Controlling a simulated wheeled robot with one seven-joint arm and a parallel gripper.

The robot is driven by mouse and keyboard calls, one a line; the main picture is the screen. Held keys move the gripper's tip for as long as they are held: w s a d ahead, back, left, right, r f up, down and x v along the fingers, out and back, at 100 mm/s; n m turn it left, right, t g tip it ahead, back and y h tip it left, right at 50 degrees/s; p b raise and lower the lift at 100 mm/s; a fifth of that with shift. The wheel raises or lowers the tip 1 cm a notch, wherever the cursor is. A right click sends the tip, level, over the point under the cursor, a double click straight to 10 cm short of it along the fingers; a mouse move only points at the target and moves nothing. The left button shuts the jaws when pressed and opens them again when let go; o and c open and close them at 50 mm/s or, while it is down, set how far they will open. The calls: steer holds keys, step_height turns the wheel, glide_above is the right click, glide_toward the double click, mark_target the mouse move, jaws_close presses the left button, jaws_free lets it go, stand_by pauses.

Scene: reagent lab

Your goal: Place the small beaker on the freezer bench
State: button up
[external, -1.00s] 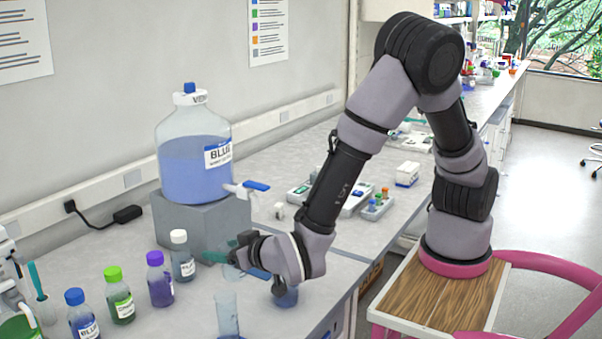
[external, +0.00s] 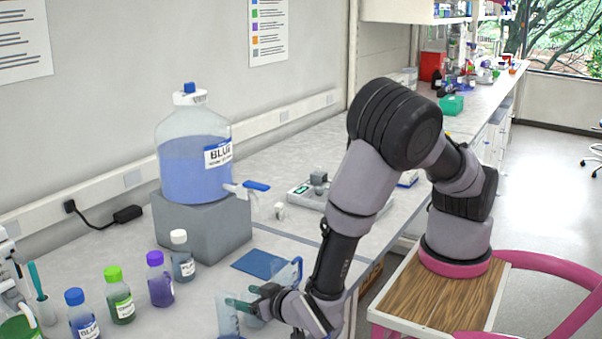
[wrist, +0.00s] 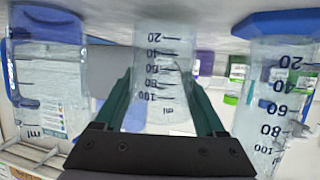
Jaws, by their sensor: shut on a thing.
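The small beaker (wrist: 162,70) is clear with dark graduation marks. In the wrist view it stands between the two teal fingers of my gripper (wrist: 160,105), which is shut on it. In the external view my gripper (external: 254,296) is low over the near bench, and the beaker there is mostly hidden by the fingers. The wrist picture is upside down, with the bench surface at the top. I cannot tell whether the beaker touches the bench. I cannot pick out which surface is the freezer bench.
A measuring cylinder (wrist: 280,95) with a blue base stands close on one side, a clear handled vessel (wrist: 48,85) on the other. A blue mat (external: 260,263) lies behind my gripper. Several capped bottles (external: 160,280) stand at left; a large blue-liquid carboy (external: 192,165) stands on a grey block.

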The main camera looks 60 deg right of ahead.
steer(key=shift+f, duration=0.3)
steer(key=shift+f, duration=0.15)
steer(key=o, duration=1.3)
steer(key=shift+s+r, duration=0.1)
steer(key=shift+r, duration=0.1)
steer(key=v, duration=1.1)
steer(key=shift+s+a+r, duration=0.1)
steer(key=shift+s+r, duration=0.05)
steer(key=shift+s, duration=0.2)
